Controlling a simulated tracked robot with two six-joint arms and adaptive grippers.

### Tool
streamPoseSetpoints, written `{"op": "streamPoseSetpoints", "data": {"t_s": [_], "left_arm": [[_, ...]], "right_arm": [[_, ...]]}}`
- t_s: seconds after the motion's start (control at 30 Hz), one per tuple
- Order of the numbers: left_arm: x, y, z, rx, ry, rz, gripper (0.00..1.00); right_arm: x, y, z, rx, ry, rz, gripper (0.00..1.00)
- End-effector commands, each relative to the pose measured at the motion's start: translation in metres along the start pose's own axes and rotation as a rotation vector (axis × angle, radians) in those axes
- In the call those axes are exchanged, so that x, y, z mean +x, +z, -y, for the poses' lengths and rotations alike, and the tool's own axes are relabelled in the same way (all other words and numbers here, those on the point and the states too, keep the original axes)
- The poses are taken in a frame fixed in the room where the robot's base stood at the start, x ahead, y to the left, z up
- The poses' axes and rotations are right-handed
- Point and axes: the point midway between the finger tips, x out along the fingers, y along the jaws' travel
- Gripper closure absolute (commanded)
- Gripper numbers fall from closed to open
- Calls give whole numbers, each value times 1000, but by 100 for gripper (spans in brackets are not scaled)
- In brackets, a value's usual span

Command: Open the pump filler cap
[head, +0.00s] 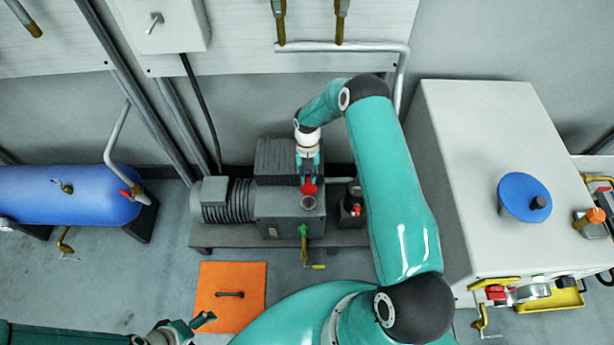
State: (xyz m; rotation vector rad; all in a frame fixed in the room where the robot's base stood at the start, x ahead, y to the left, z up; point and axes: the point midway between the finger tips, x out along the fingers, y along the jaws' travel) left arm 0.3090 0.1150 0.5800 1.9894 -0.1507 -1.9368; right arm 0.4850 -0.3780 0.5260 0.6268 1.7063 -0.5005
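The grey pump (268,204) with its ribbed motor stands on a low base at the middle of the head view. A red cap (309,187) shows at the tips of my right gripper (309,180), which reaches down from above the pump. The gripper appears shut on the cap. A round opening (308,203) in the pump's top shows just in front of the cap, uncovered. The cap looks apart from it, though its height is hard to judge. My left gripper (203,322) is at the bottom edge, away from the pump; its finger gap is unclear.
An orange mat (253,279) with a dark handle-like piece lies on the floor before the pump. A blue tank (70,197) is at the left. A large grey cabinet (455,178) stands at the right. A small dark container (353,211) is beside the pump.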

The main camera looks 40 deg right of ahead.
Motion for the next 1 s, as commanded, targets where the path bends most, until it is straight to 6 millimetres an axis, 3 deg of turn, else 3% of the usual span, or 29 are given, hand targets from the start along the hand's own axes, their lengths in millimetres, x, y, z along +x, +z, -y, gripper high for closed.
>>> {"op": "streamPoseSetpoints", "data": {"t_s": [0.03,0.13,0.57,1.0], "left_arm": [[0,0,0,0,0,0,20],[0,0,0,0,0,0,20],[-1,-2,7,-2,12,0,20],[-1,-1,6,-1,11,1,20]], "right_arm": [[1,-4,-2,-2,1,-8,72],[0,-3,0,0,1,-5,56],[-8,0,2,2,2,2,56],[-88,1,3,3,4,3,56]]}}
